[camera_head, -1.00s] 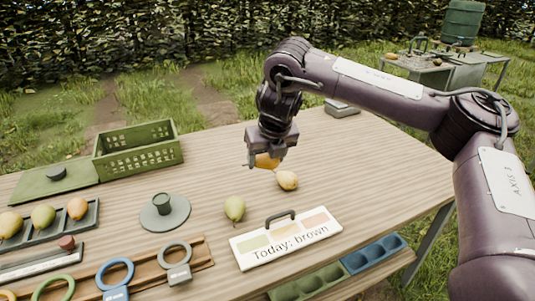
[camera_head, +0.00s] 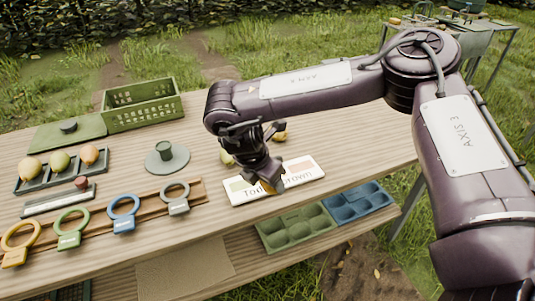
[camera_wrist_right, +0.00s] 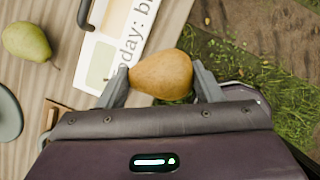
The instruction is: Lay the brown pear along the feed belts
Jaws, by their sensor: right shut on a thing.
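My right gripper (camera_wrist_right: 163,82) is shut on a brown-yellow pear (camera_wrist_right: 161,74), its fingers on either side of it. In the right wrist view the pear shows against the sign's edge and the grass beyond the table. I cannot make out any feed belts in these frames. My left gripper is not in view.
A "Today: brown" sign (camera_head: 297,173) lies below the gripper. Coloured rings (camera_head: 123,206), a pear tray (camera_head: 51,182) and a green crate (camera_head: 127,105) stand left. Green (camera_head: 299,239) and blue trays (camera_head: 361,210) sit lower.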

